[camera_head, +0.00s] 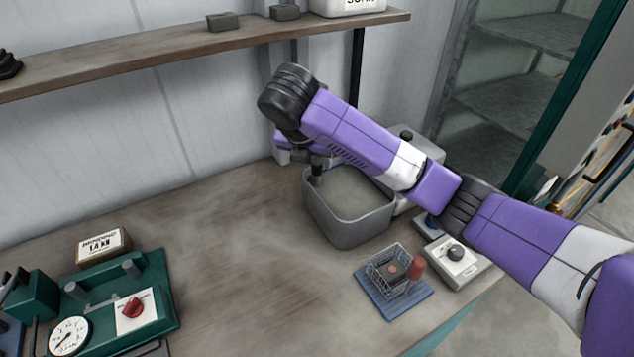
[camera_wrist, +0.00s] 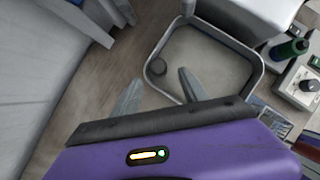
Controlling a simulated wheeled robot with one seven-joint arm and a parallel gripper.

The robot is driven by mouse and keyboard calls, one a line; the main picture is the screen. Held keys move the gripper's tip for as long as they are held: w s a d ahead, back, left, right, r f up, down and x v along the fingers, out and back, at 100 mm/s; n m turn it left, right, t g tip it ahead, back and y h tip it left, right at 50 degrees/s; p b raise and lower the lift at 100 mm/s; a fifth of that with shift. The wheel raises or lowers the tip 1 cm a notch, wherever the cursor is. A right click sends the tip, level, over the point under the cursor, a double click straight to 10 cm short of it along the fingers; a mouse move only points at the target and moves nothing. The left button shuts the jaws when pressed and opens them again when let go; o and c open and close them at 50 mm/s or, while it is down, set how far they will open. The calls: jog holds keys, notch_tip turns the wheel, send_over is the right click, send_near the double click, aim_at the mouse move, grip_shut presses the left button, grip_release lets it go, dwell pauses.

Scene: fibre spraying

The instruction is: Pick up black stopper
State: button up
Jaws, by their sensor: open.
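A small dark round piece, which looks like the black stopper (camera_wrist: 157,66), lies inside the grey open basin (camera_wrist: 213,28), near its wall, in the wrist view. In the head view the basin (camera_head: 347,232) stands at the back of the bench, and I cannot make out the stopper there. My gripper (camera_head: 315,176) points down at the basin's left back side. In the wrist view my gripper (camera_wrist: 160,77) has its two fingers spread apart with nothing between them. The stopper shows just beyond the gap between the fingertips.
A white box (camera_head: 425,150) stands behind the basin. A wire basket on a blue base (camera_head: 405,303) and a knob box (camera_head: 462,268) stand at the front right. A green device (camera_head: 160,268) sits at the left. A shelf (camera_head: 180,49) runs above. The middle bench (camera_head: 240,270) is clear.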

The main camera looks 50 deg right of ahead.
aim_at(316, 162)
jog(key=shift+w+d+f, duration=0.2)
jog(key=shift+d+f, duration=0.2)
jog(key=shift+f, duration=0.15)
jog(key=shift+d+p+x, duration=0.25)
jog(key=shift+p+x, duration=0.35)
jog(key=shift+x, duration=1.7)
jog(key=shift+w+r, duration=0.2)
grip_shut()
